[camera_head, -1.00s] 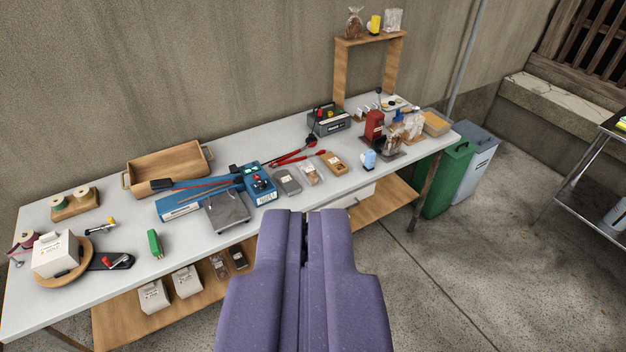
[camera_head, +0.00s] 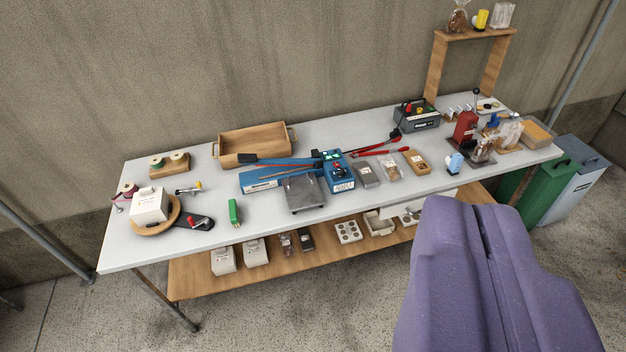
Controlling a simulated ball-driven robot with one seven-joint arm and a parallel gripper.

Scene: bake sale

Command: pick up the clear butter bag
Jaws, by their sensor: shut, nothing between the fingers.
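Several clear bags are in view, and their labels are too small to read, so I cannot tell which one is the butter bag. A small clear packet with light contents (camera_head: 390,168) lies on the table, between a grey box and a brown box. A clear bag (camera_head: 508,133) stands near the table's right end. Another clear bag (camera_head: 502,15) stands on the raised wooden shelf. My gripper (camera_head: 464,207) is purple, shut and empty. It appears at the lower right, in front of the table, apart from all the bags.
The long white table (camera_head: 160,245) holds a wooden tray (camera_head: 255,146), a blue sealer (camera_head: 280,176), a metal scale (camera_head: 304,194) and a red press (camera_head: 465,128). A lower wooden shelf (camera_head: 195,277) holds boxes. Green (camera_head: 548,190) and grey bins stand at the right. Floor in front is clear.

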